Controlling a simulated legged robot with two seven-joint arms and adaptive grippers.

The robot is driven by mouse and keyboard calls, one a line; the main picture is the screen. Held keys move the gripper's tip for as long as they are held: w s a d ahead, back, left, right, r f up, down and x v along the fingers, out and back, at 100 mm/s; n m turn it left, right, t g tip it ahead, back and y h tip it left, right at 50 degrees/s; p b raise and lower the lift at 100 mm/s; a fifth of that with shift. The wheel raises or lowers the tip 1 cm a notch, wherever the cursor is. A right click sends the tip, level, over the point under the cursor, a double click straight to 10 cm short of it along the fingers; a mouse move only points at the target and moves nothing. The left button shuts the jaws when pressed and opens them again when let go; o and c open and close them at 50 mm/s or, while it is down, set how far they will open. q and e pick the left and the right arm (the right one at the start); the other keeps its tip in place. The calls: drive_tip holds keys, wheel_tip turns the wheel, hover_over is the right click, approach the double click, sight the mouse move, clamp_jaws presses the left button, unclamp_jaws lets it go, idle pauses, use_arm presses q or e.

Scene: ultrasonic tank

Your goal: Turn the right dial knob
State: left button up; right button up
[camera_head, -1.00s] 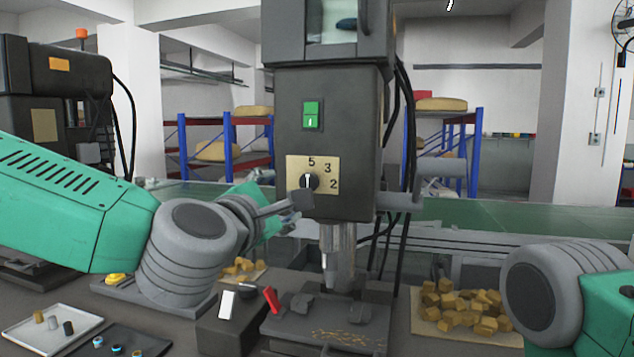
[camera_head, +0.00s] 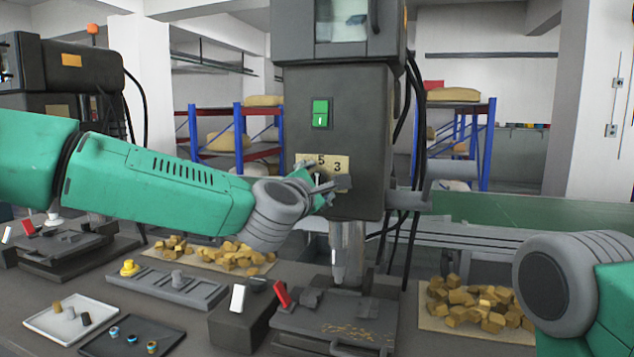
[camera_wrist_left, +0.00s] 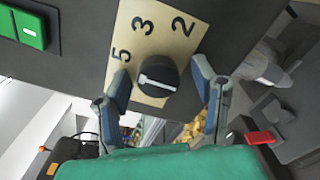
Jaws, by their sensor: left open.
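The dial knob (camera_wrist_left: 157,75) is black with a white line, on a tan plate (camera_wrist_left: 170,30) marked 5, 3 and 2 in the left wrist view. In the head view the plate (camera_head: 342,162) is on the front of the dark machine head, and my gripper covers most of the knob. My left gripper (camera_head: 334,186) is open in front of the dial. In the left wrist view its two fingers (camera_wrist_left: 161,80) appear on either side of the knob, with gaps showing; I cannot tell their depth from it. My right gripper is out of view.
A green switch (camera_head: 320,113) is above the dial. The spindle (camera_head: 347,252) hangs below over a worktable with red (camera_head: 282,293) and white (camera_head: 238,298) levers. Trays and wooden cubes (camera_head: 478,305) lie around. My right arm is at the right edge.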

use_arm(q)
drive_tip(key=shift+d, duration=0.1)
drive_tip(key=c, duration=1.2)
drive_tip(key=shift+o, duration=0.2)
